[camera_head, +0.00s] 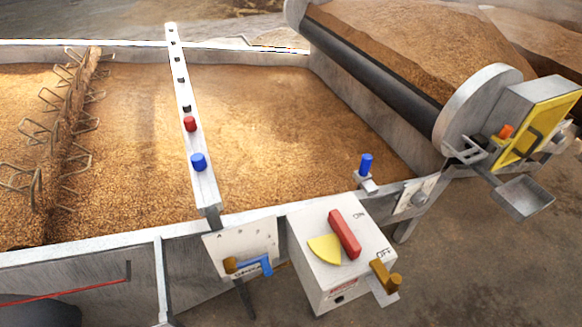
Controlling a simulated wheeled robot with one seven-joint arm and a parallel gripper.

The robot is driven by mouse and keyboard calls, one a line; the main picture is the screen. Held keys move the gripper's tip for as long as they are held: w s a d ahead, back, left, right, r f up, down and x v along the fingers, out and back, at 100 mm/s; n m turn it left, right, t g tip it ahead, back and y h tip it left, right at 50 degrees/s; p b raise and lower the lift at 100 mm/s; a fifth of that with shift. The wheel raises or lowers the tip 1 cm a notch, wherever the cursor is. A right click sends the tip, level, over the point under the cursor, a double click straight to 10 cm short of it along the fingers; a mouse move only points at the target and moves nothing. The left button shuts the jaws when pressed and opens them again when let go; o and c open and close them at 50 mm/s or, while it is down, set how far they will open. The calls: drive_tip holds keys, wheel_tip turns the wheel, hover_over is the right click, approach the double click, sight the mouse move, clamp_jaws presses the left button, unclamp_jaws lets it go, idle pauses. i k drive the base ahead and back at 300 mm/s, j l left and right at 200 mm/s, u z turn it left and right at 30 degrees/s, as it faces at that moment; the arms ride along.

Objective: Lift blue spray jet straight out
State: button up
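A blue spray jet (198,162), a short cylinder, sits on the grey bar (205,188) that reaches over the grain bed, near the bar's close end. A second blue cylinder (366,164) stands upright on a small bracket (369,183) on the near wall, right of the bar. I cannot tell from this view whether it is also a spray jet. A red jet (190,124) sits farther along the bar, with several dark sockets beyond it. My gripper is not in view.
A grey control box (334,279) with a red lever (344,234) stands in front of the trough. A plate with a blue handle (262,264) is left of it. A large roller (390,75) and yellow-framed housing (510,135) are at right. Grain (260,120) fills the trough.

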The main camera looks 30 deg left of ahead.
sight(198, 160)
drive_tip(key=u, duration=1.3)
drive_tip(key=k+j+z, duration=0.1)
drive_tip(key=j, duration=0.15)
drive_tip(key=k+j+z, duration=0.15)
drive_tip(key=i+j, duration=0.05)
drive_tip(key=j, duration=0.05)
